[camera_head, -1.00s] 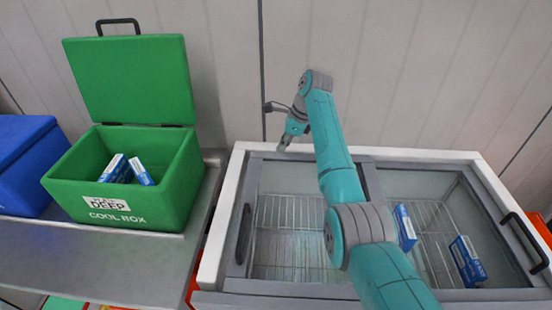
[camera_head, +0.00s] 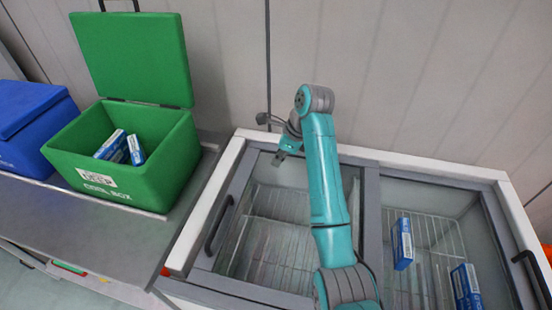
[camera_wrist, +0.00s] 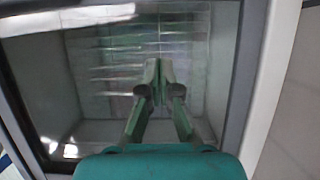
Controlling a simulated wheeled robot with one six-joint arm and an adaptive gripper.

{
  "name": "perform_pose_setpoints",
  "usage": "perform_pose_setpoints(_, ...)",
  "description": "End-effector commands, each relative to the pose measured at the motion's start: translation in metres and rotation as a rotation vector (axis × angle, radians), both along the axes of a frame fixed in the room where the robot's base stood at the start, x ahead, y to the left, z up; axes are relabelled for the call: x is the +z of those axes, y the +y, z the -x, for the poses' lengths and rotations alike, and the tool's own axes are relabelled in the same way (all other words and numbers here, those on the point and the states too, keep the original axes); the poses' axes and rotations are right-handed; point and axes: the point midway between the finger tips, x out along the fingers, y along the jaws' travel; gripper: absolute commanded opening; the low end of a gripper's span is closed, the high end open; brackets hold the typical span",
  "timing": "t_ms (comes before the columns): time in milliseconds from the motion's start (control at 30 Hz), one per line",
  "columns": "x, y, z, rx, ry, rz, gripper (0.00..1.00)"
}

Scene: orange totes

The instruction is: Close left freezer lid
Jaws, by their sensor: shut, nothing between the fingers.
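The white-rimmed chest freezer (camera_head: 410,164) fills the lower right of the head view. Its left lid (camera_head: 232,257) is a grey-framed glass pane lying across the left compartment, with a dark handle (camera_head: 218,225) at its left side. Reflections on the glass show in the wrist view. Wire racks show through the glass, with no packs visible under the left pane. My gripper (camera_head: 279,158) is over the back part of the left lid, fingers together and empty. In the wrist view my gripper (camera_wrist: 158,75) is above the glass; whether it touches is unclear.
The right compartment (camera_head: 480,215) holds blue-and-white packs (camera_head: 402,243), with a dark handle at its right side. A green cool box (camera_head: 120,165) with its lid raised stands on the grey counter at left, packs inside. A blue box (camera_head: 30,125) stands beside it. A wall is behind.

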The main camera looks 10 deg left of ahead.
Motion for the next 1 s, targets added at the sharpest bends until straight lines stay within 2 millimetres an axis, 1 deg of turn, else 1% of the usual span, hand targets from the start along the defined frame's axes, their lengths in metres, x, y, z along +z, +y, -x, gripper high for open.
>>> perform_pose_setpoints(33,-0.010,0.003,0.001,0.001,0.004,0.002,0.00)
perform_pose_setpoints(400,-0.073,0.029,0.001,0.001,0.003,0.001,0.00)
perform_pose_setpoints(500,-0.071,0.046,0.000,0.003,0.000,0.000,0.00)
perform_pose_setpoints(700,-0.072,0.064,0.000,0.002,0.000,0.001,0.00)
perform_pose_setpoints(1000,-0.072,0.069,0.000,0.000,0.000,0.001,0.00)
